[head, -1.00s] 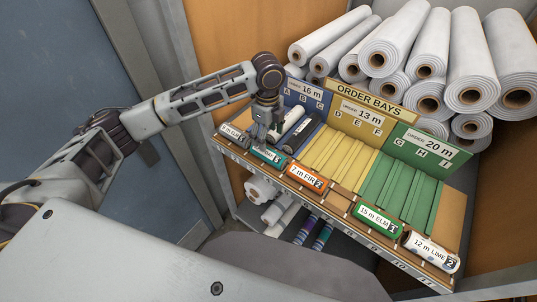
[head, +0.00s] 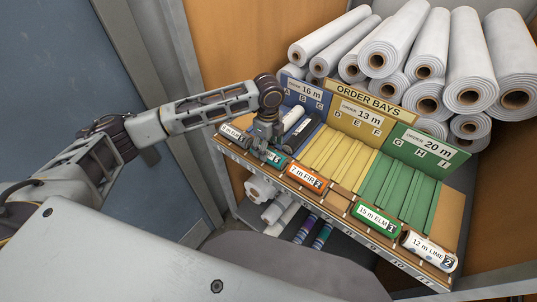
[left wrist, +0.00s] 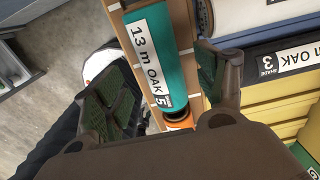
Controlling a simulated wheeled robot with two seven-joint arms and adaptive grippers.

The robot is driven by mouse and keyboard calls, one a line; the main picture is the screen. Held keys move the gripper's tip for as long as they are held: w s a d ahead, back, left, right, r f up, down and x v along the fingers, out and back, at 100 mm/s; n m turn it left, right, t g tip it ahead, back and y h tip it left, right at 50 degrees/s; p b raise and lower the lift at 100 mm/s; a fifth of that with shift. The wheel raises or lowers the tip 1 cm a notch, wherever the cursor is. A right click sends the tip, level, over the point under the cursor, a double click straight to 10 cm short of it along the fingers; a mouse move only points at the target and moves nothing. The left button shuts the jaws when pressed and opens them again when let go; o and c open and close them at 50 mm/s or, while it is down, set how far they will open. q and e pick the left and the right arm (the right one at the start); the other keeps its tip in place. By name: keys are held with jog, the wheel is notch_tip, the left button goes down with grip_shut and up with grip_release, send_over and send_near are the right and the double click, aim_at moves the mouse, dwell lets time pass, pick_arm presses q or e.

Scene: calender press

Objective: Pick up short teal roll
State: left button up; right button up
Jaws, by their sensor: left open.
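The short teal roll (left wrist: 178,42) lies in the front rack, with a white label reading 13 m OAK 5. In the head view only its right end (head: 277,158) shows, and my gripper hides the rest. My left gripper (head: 262,146) is over the roll with its jaws open. In the left wrist view my left gripper (left wrist: 168,88) has one finger on each side of the roll's near end, and nothing is held. I cannot tell whether the fingers touch the roll. My right gripper is not in view.
A green roll (head: 375,221) and a 12 m LIME roll (head: 428,249) lie further right. White and dark rolls (head: 297,135) lie in the blue bay behind.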

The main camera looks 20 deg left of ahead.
aim_at(268, 151)
pick_arm(q)
jog(key=shift+f+p, duration=0.3)
jog(key=shift+f, duration=1.55)
jog(key=c, duration=1.1)
